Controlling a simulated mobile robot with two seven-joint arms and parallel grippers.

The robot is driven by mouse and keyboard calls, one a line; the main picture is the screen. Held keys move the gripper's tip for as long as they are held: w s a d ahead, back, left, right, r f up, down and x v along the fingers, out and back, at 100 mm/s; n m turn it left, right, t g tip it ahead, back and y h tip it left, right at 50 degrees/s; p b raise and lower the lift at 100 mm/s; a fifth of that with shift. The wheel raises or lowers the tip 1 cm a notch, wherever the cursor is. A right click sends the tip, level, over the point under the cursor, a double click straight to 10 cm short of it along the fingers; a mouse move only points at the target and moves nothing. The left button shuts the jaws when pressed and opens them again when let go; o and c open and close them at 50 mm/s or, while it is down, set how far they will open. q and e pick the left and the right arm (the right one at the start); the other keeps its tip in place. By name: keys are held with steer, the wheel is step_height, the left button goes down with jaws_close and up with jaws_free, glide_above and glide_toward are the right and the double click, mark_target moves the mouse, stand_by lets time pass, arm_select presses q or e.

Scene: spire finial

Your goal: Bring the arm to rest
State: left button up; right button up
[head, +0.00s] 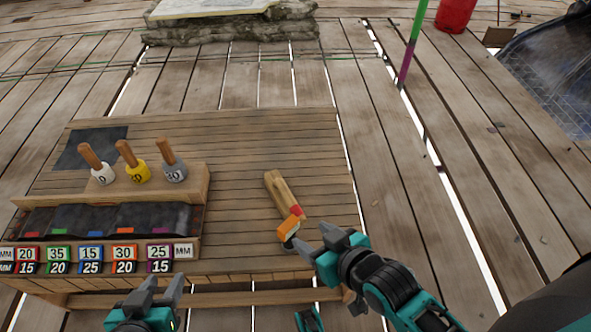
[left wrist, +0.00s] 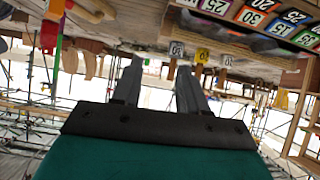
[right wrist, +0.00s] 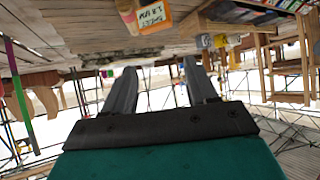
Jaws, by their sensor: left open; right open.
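My left gripper (head: 164,288) is at the bottom of the head view, in front of the bench's near edge. Its jaws are apart with nothing between them, as the left wrist view (left wrist: 158,78) shows. My right gripper (head: 314,243) is at the bench's near right part, beside the orange tag of a wooden piece (head: 279,188). In the head view I cannot tell whether it touches the tag. The right wrist view (right wrist: 158,78) shows its jaws apart and empty, with a labelled orange tag (right wrist: 151,15) beyond them.
The slatted bench (head: 250,140) carries a wooden block (head: 190,187) with white (head: 102,174), yellow (head: 138,173) and grey (head: 174,171) wooden-handled tools. A bin with numbered labels (head: 91,252) stands at the front left. The bench's back middle is clear. A green-purple pole (head: 412,45) stands beyond.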

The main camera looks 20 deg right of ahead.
arm_select(q)
steer(key=s+a+r+y+p, duration=0.1)
steer(key=a+r+p, duration=0.2)
steer(key=r+p, duration=0.8)
steer(key=shift+s+a+r+p, duration=0.25)
steer(key=shift+s+r+p, duration=0.05)
steer(key=shift+p, duration=1.9)
arm_select(e)
steer(key=s+d+r, duration=0.1)
steer(key=d+r, duration=0.2)
steer(key=r, duration=0.8)
steer(key=shift+s+r+h, duration=0.2)
steer(key=shift+r+h, duration=0.2)
steer(key=shift+d, duration=0.1)
